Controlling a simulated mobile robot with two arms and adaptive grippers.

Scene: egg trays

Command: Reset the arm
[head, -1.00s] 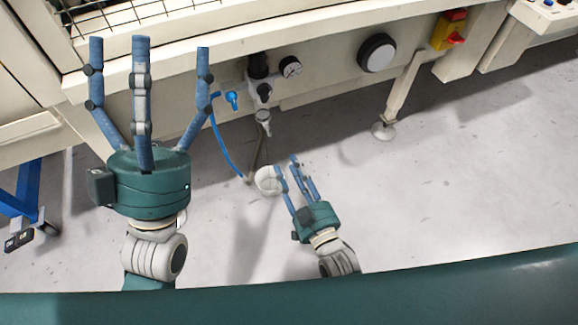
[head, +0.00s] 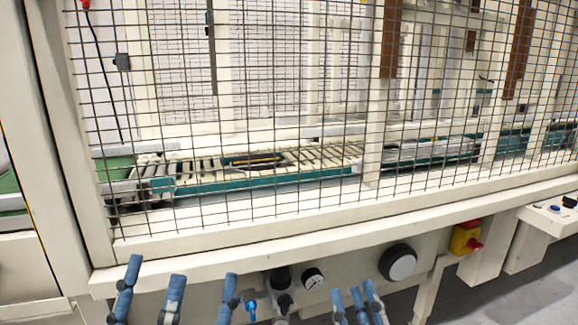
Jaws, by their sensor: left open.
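My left gripper (head: 177,285) shows at the bottom edge left of centre. Only its blue fingers are in view, spread wide apart and empty, in front of the machine's lower beam. My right gripper (head: 356,298) shows at the bottom edge right of centre. Only the upper parts of its blue fingers are in view, close together with small gaps. Nothing shows between them, but how far they are opened cannot be told. Both palms and both arms are hidden below the picture.
A cream machine with a wire mesh guard (head: 280,110) fills the view. Behind the mesh runs a conveyor (head: 265,180). Grey floor (head: 505,295) is clear at lower right.

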